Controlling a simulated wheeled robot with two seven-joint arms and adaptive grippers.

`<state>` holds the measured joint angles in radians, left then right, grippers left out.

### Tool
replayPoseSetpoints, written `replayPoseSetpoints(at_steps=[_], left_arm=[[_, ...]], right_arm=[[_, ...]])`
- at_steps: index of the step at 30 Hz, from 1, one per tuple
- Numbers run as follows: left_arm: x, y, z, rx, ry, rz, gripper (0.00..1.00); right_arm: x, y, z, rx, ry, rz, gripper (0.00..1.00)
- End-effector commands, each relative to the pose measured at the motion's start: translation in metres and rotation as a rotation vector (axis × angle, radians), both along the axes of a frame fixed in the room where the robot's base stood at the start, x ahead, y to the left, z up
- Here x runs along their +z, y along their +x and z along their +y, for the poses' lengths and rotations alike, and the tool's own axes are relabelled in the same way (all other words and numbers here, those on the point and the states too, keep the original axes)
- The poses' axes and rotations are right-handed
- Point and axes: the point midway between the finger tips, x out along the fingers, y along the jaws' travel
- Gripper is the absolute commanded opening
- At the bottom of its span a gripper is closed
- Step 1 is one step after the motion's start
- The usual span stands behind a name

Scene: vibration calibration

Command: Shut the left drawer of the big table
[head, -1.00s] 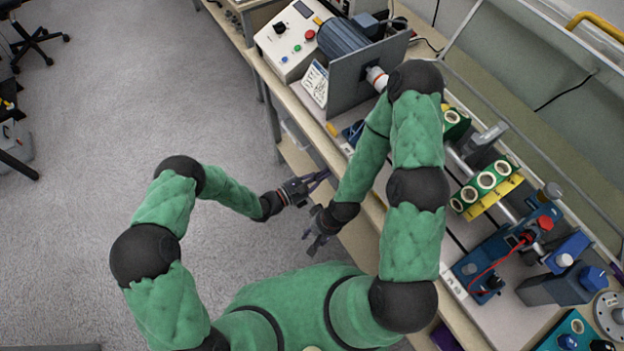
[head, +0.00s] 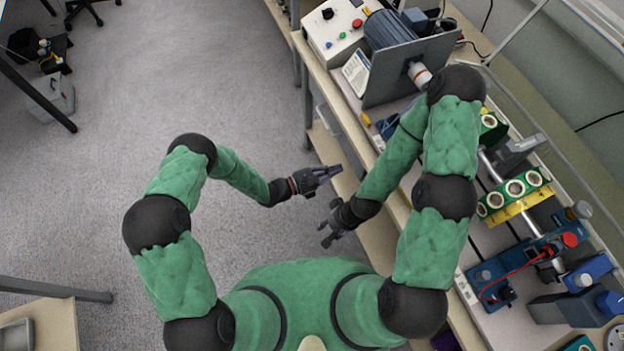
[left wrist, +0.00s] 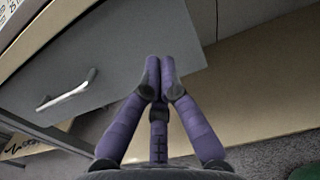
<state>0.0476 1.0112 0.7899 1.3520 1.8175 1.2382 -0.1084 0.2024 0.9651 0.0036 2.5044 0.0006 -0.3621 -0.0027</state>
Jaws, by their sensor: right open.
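The big table (head: 352,112) runs along the right side of the head view. In the left wrist view a grey drawer front (left wrist: 120,62) with a silver bar handle (left wrist: 70,92) fills the upper left. I cannot tell how far the drawer stands out. My left gripper (head: 335,170) is beside the table's front side; in the left wrist view its purple fingers (left wrist: 159,68) are together, empty, and overlap the drawer front's lower right corner. I cannot tell whether they touch it. My right gripper (head: 328,236) is open and empty, lower in the head view, close to the table front.
A control box (head: 335,32), a blue motor (head: 388,30) behind a grey plate and green ring holders (head: 515,188) stand on the table. A pale lower shelf (head: 335,150) runs below the tabletop.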

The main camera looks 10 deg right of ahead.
Motion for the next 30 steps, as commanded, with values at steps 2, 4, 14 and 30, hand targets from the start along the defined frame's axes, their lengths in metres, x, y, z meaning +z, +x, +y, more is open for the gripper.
replayPoseSetpoints(at_steps=[2,4,14,30], left_arm=[[0.003,-0.003,0.017,0.006,-0.001,0.002,0.00],[0.003,-0.007,0.030,0.006,-0.001,0.002,0.00],[0.001,-0.021,0.075,0.003,-0.001,0.002,0.00],[-0.005,-0.037,0.082,-0.050,0.038,0.009,0.00]], right_arm=[[0.008,0.002,0.000,-0.001,-0.001,-0.004,0.44],[0.011,0.002,-0.001,-0.002,-0.001,-0.005,0.44],[0.019,0.002,0.000,-0.001,-0.001,-0.004,0.44],[0.020,0.002,0.000,-0.001,-0.001,-0.004,0.44]])
